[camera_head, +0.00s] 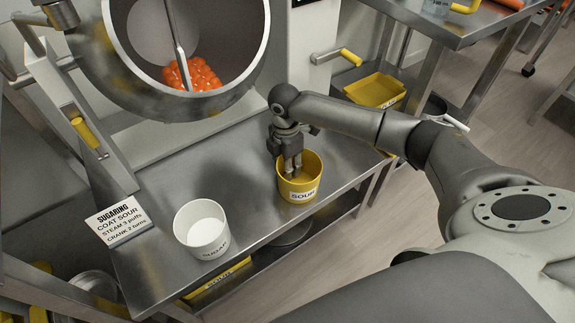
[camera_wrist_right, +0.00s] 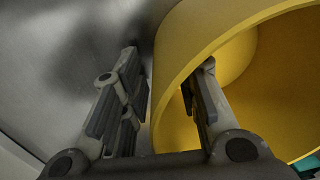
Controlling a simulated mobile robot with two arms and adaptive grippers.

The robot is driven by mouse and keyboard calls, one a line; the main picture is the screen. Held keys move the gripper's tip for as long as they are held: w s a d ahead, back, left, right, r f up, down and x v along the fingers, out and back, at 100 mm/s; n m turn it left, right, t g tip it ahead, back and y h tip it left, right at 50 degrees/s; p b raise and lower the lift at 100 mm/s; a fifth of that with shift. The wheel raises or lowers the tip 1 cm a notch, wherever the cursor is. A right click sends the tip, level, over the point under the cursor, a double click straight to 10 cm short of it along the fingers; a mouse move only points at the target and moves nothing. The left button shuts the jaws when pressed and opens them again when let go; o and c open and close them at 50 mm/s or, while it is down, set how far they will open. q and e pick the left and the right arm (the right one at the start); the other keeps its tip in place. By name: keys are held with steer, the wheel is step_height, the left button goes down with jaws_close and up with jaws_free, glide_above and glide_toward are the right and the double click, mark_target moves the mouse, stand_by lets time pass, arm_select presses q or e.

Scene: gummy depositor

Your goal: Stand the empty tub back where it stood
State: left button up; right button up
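The yellow tub labelled SOUR (camera_head: 299,191) appears upright over the right part of the steel bench; I cannot tell if its base touches the metal. My right gripper (camera_head: 292,165) is at its rim. In the right wrist view the tub's wall (camera_wrist_right: 170,85) passes between the two fingers (camera_wrist_right: 168,65), one inside the tub and one outside. A narrow gap shows between the outer finger and the wall. My left gripper is not in view.
A white tub labelled SUGAR (camera_head: 202,230) stands at the bench's front left, beside an instruction card (camera_head: 119,220). A tilted steel pan (camera_head: 235,92) with orange gummies (camera_head: 193,75) overhangs the back. Clear bench (camera_head: 240,185) lies between the tubs. A yellow tray (camera_head: 375,89) is at right.

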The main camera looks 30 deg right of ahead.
steer(key=shift+r, duration=0.25)
steer(key=r+p, duration=0.1)
steer(key=r, duration=0.5)
steer(key=shift+w+r+p, duration=0.2)
steer(key=shift+r+p, duration=0.1)
steer(key=shift+p, duration=0.1)
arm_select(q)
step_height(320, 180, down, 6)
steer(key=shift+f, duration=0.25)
arm_select(e)
steer(key=shift+r, duration=0.35)
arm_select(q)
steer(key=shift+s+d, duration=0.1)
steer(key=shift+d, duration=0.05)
arm_select(e)
steer(key=shift+r, duration=0.1)
